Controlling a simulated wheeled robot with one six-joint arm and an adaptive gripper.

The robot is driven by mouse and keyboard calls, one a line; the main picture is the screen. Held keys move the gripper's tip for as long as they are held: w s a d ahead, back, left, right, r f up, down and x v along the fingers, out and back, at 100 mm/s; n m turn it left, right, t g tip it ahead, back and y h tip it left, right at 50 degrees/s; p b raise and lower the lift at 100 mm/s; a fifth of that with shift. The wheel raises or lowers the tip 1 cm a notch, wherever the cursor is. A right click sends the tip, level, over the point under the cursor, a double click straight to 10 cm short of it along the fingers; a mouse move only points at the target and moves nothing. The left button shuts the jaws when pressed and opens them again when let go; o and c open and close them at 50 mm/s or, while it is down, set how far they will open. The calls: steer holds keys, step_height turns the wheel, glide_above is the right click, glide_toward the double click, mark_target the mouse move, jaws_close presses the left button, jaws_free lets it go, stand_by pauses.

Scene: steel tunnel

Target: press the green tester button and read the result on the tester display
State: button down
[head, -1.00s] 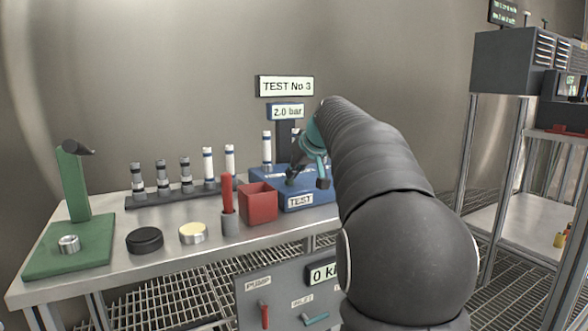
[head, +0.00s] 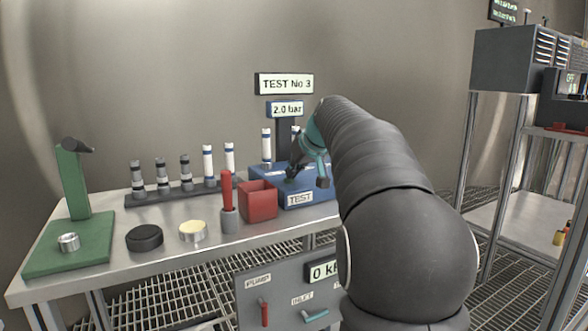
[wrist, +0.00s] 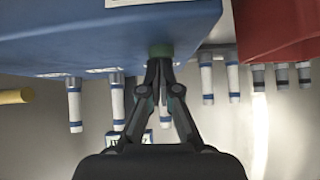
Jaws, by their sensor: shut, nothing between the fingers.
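The blue tester (head: 318,197) stands on the bench with a TEST label on its front. Its display (head: 284,84) reads "TEST No 3", and a smaller sign (head: 285,109) below it reads "2.0 bar". My gripper (head: 290,175) is over the top of the tester. In the wrist view, which looks upside down, my gripper (wrist: 160,64) is shut and empty, its tips right at the green button (wrist: 160,48). The tips seem to touch the button, but I cannot tell whether it is pressed in. A white-and-blue cylinder (head: 267,146) stands by the tester.
A red bin (head: 258,202) and a red-handled tool in a holder (head: 229,220) stand left of the tester. A rack (head: 172,195) holds several cylinders behind. A black disc (head: 145,238), a cream-topped disc (head: 193,231) and a green stand (head: 72,185) are further left.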

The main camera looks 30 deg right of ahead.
step_height(320, 180, up, 3)
steer(key=shift+r+p, duration=0.1)
steer(key=shift+p, duration=0.55)
steer(key=v, duration=1)
steer(key=s+a+f+m+g+h, duration=0.15)
steer(key=s+f+m+g, duration=0.35)
steer(key=f, duration=0.9)
steer(key=s+a+f+n, duration=0.1)
steer(key=s+a+f, duration=0.4)
steer(key=s, duration=0.3)
steer(key=s+a+f+n+t, duration=0.1)
steer(key=s+a+f+n, duration=0.1)
steer(key=s+a+f, duration=0.3)
steer(key=s+a+f+n, duration=0.1)
steer(key=s+a+f, duration=0.4)
steer(key=s+a, duration=0.3)
steer(key=shift+s+a+n+y, duration=0.35)
steer(key=shift+s+n, duration=0.05)
steer(key=shift+s, duration=1.25)
